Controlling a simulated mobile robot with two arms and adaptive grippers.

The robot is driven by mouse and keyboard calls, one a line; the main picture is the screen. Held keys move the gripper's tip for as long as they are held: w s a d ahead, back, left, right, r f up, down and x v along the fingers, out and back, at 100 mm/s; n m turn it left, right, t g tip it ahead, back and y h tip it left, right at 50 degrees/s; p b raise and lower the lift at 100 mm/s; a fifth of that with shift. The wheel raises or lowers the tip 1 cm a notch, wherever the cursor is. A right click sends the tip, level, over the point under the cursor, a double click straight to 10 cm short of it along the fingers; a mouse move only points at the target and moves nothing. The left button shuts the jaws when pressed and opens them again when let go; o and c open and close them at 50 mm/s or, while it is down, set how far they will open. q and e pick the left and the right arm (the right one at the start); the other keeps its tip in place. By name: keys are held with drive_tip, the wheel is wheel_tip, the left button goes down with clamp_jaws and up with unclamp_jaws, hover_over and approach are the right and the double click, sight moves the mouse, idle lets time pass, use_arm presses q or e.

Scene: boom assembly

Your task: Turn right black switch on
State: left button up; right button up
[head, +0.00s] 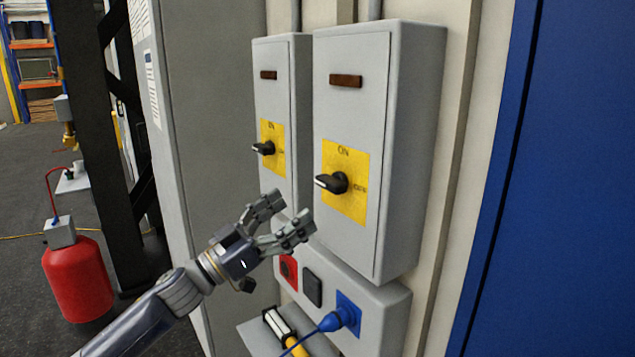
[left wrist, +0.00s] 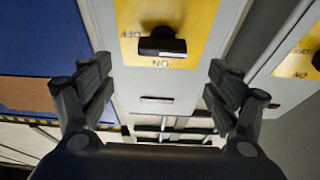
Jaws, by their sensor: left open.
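The right black switch (head: 333,183) sits on a yellow plate (head: 346,205) on the front of the larger grey box. ON is printed above it and OFF to its right. Its handle lies about level, not toward ON. My left gripper (head: 292,212) is open and empty, below and left of this switch and apart from it. In the left wrist view, which is upside down, the black switch (left wrist: 161,44) shows beyond and between the spread fingers (left wrist: 160,72). My right gripper is not in view.
A smaller grey box (head: 272,90) with a similar left black switch (head: 263,148) stands beside it. Below are a socket panel (head: 313,287) and a blue plug (head: 337,318) with its cable. A red tank (head: 78,278) stands on the floor at left.

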sight(325, 186)
use_arm(q)
drive_tip(key=p+x, duration=0.2)
drive_tip(key=x, duration=0.7)
drive_tip(key=shift+w, duration=0.1)
drive_tip(key=shift+w+d+r, duration=0.15)
drive_tip(key=shift+w+d, duration=0.3)
drive_tip(key=shift+d, duration=0.1)
drive_tip(key=shift+c, duration=0.2)
drive_tip(key=c, duration=1)
